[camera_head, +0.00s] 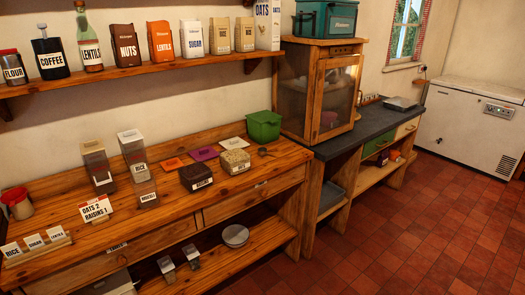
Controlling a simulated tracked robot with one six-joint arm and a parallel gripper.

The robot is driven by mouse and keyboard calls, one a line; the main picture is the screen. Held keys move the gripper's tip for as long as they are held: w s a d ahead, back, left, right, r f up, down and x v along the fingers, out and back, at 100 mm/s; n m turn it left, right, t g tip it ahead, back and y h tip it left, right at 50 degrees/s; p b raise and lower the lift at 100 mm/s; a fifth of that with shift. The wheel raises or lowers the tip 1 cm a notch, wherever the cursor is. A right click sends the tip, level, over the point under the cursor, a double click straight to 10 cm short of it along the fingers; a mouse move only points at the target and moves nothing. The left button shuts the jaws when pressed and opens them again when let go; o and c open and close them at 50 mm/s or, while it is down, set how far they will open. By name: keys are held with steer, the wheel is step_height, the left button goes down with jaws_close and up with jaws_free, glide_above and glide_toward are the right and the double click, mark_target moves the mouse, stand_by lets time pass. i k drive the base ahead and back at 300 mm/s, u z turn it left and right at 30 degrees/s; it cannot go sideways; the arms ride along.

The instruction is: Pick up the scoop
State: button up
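A small, dark, spoon-like thing that looks like the scoop (263,151) lies at the right end of the pine counter (235,184). It is in front of the green bin (264,126) and to the right of a clear box with pale contents (234,162). It is too small to make out its handle clearly. My gripper is not in view.
Tall clear containers (133,153), a dark-filled box (196,177) and label cards (96,208) stand on the counter. A wall shelf (140,70) with labelled packets hangs above. A wooden cabinet (318,90) stands right of the bin. The red tiled floor (400,235) is clear.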

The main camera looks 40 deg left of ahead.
mark_target(261, 152)
steer(key=u, duration=0.35)
steer(key=i, duration=1.5)
steer(key=u, duration=0.95)
steer(key=i, duration=0.6)
steer(key=u, duration=0.8)
steer(key=i, duration=0.5)
steer(key=u, duration=0.7)
steer(key=i, duration=0.7)
steer(key=u, duration=0.35)
